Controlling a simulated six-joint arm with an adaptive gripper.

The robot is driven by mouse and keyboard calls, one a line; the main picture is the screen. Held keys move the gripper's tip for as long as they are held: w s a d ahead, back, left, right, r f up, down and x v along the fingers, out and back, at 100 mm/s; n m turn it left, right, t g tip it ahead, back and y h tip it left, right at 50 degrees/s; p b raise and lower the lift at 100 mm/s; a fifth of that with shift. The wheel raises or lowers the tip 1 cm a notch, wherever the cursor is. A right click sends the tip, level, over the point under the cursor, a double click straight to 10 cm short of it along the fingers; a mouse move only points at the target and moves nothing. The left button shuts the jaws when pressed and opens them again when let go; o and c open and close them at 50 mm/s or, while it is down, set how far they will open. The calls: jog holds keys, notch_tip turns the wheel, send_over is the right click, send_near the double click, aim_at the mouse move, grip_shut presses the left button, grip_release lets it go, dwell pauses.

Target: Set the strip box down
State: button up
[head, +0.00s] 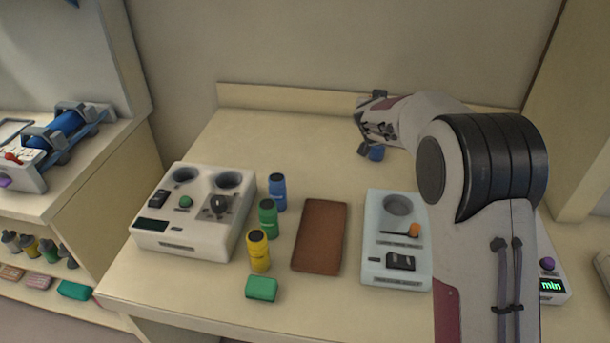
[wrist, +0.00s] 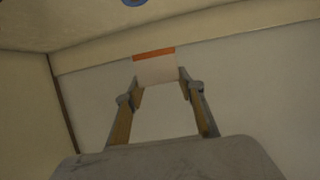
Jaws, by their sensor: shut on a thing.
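The strip box (wrist: 156,70) is pale with an orange band along one end. In the wrist view it sits between the two fingertips of my gripper (wrist: 159,90), which is shut on it. In the head view my gripper (head: 373,128) is over the back of the table (head: 300,130), near the low back ledge. The strip box cannot be made out there, and I cannot tell its height above the table. A small blue thing (head: 376,154) shows just below my gripper, partly hidden.
A white device (head: 165,230) stands at left, beside blue (head: 278,192), green (head: 267,218) and yellow (head: 258,251) bottles. A brown mat (head: 320,237) lies bare at centre. A pale device (head: 380,270) stands right of it. The table's back left is clear.

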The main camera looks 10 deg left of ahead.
jog(key=s+a+f+n+y, duration=0.2)
jog(key=s+a, duration=0.3)
jog(key=a, duration=0.3)
jog(key=s+a+f+n+g+y, duration=0.1)
jog(key=s+a+f+n+y, duration=0.2)
jog(key=a, duration=0.6)
jog(key=shift+s+y, duration=0.6)
jog(key=shift+s, duration=0.25)
jog(key=shift+f, duration=0.1)
jog(key=shift+f, duration=3.1)
jog(key=shift+f, duration=1.85)
jog(key=shift+f, duration=0.15)
